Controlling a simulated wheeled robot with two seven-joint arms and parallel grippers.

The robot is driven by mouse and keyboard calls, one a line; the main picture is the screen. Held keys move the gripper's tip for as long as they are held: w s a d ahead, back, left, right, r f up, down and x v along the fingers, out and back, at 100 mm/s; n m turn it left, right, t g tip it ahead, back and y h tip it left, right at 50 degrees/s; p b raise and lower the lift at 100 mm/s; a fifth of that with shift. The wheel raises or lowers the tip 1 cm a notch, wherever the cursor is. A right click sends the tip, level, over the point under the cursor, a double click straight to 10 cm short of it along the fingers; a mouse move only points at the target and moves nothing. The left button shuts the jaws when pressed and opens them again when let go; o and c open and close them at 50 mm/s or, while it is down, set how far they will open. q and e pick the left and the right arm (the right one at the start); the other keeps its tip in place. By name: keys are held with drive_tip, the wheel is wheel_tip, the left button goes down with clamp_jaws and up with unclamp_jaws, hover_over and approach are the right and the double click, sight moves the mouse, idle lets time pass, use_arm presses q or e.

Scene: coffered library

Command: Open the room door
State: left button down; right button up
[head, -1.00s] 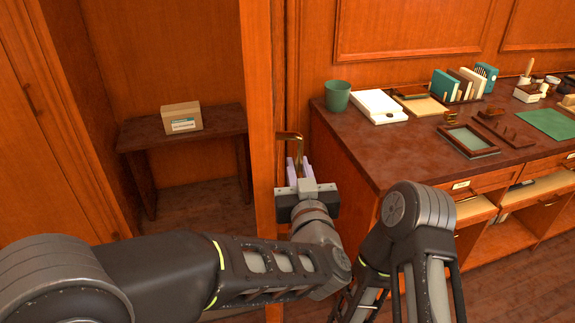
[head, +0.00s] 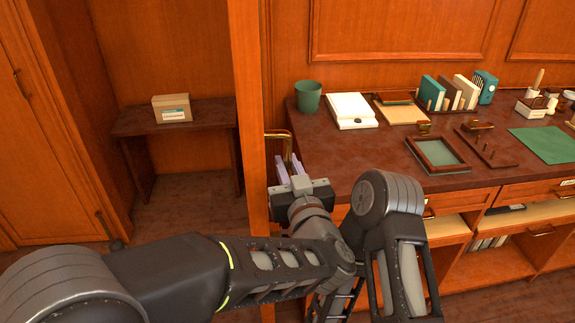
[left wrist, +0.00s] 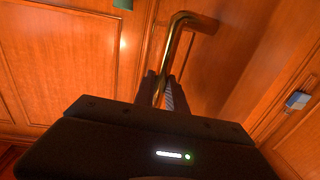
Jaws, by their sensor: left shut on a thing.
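The room door (head: 248,130) is a wooden leaf seen nearly edge-on in the head view, standing open beside the desk. Its brass lever handle (head: 288,143) sticks out on the right side of the leaf. My left gripper (head: 287,172) is at the handle, with its pale fingers shut on the bar. In the left wrist view the bent brass handle (left wrist: 177,45) runs down between the two dark fingers (left wrist: 164,92). The handle's lower end is hidden by the fingers.
A dark desk (head: 370,165) stands close to the right of the door, with a green cup (head: 308,97) near its corner. Left of the door, a small table (head: 215,118) carries a cardboard box (head: 171,109). The floor (head: 185,195) before that table is clear.

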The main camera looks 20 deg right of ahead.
use_arm(q)
drive_tip(key=shift+w+a+r, duration=0.15)
drive_tip(key=shift+a+r, duration=0.05)
drive_tip(key=c, duration=1.6)
unclamp_jaws()
drive_tip(key=shift+f, duration=0.1)
drive_tip(key=shift+c, duration=0.2)
drive_tip(key=shift+d, duration=0.1)
